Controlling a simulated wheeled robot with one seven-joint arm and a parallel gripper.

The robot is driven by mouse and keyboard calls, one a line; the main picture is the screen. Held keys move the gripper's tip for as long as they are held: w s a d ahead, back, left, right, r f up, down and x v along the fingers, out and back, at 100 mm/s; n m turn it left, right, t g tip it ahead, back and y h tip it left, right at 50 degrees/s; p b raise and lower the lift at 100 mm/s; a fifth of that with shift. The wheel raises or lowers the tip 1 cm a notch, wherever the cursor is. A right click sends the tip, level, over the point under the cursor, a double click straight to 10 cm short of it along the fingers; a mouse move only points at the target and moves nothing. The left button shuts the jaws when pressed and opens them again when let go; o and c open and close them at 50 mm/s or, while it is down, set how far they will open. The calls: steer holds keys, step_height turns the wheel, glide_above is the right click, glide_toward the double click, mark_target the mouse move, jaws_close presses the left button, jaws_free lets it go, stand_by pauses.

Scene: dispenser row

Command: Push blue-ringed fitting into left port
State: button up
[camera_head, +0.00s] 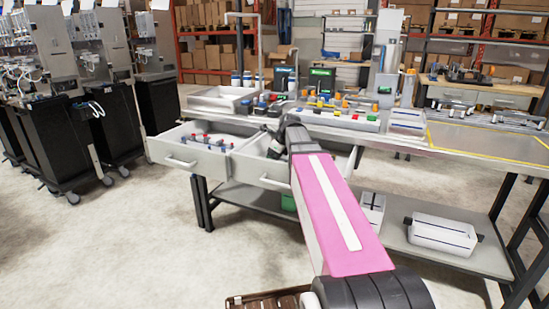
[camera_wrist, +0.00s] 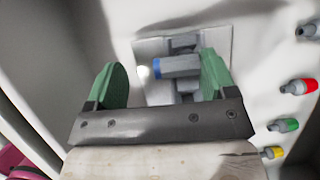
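The blue-ringed fitting (camera_wrist: 178,67) shows in the wrist view as a grey body with a blue band at its left end. It lies in front of a pale square plate (camera_wrist: 150,48), with grey parts above and below it. My gripper (camera_wrist: 163,80) has two green fingers spread wide. The fitting is in the gap between them, close to the right finger, with clear space to the left finger. Contact with the right finger cannot be told. In the head view my arm reaches into the open right drawer (camera_head: 262,184), and my fingers are hidden. I cannot make out the left port.
Fittings with red (camera_wrist: 298,87), green (camera_wrist: 284,125) and yellow (camera_wrist: 273,153) rings are at the right in the wrist view. The open left drawer (camera_head: 180,162) holds several small fittings. The workbench top is crowded behind my arm, with a clear yellow-edged area (camera_head: 480,140) at right.

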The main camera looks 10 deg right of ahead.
steer(key=shift+s+a+f+g, duration=0.1)
steer(key=shift+s+f+g, duration=0.25)
steer(key=shift+f, duration=0.4)
steer(key=v, duration=1.2)
steer(key=shift+w, duration=0.2)
steer(key=shift+a+r, duration=0.1)
